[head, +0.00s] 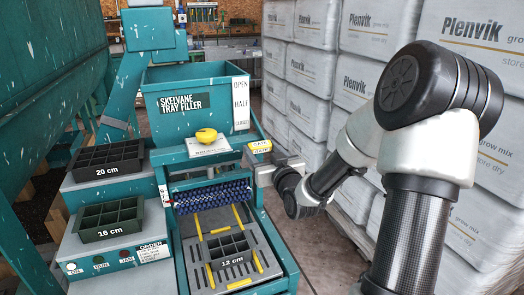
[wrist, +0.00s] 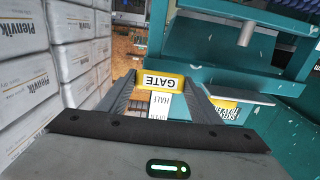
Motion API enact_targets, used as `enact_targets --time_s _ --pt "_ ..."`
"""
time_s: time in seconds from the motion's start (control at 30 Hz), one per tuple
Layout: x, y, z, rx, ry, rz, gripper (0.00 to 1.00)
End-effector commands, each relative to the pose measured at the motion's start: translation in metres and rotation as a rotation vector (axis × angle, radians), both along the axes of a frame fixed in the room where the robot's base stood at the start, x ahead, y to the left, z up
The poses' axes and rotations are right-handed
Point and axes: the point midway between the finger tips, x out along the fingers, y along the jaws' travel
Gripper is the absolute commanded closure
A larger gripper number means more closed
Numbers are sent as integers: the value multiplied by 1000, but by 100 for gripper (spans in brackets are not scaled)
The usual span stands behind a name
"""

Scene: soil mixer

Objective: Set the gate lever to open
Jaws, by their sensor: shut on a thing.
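The gate lever's yellow handle, marked GATE (head: 259,146), is at the right side of the teal tray filler (head: 180,103), low beside the hopper. It also shows in the wrist view (wrist: 163,81), upside down between my fingertips. My gripper (head: 266,165) is shut on this handle, one finger on each side. A white scale plate (head: 240,103) on the hopper reads OPEN at the top, HALF in the middle and a lower word, likely CLOSED. The handle sits below the plate's lower end. The lever's arm is mostly hidden.
A tray (head: 229,250) lies on the slotted bed marked 12 cm, below a blue brush roller (head: 212,196). Trays marked 20 cm (head: 106,159) and 16 cm (head: 110,218) stand at left. Stacked white Plenvik bags (head: 355,80) stand close on the right, behind my arm.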

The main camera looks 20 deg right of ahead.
Motion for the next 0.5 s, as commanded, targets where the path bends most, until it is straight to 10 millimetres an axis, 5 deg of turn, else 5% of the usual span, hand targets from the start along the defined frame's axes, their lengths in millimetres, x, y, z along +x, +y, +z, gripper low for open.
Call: enact_targets --time_s 0.5 --pt "-12 1 74 -4 222 1 82"
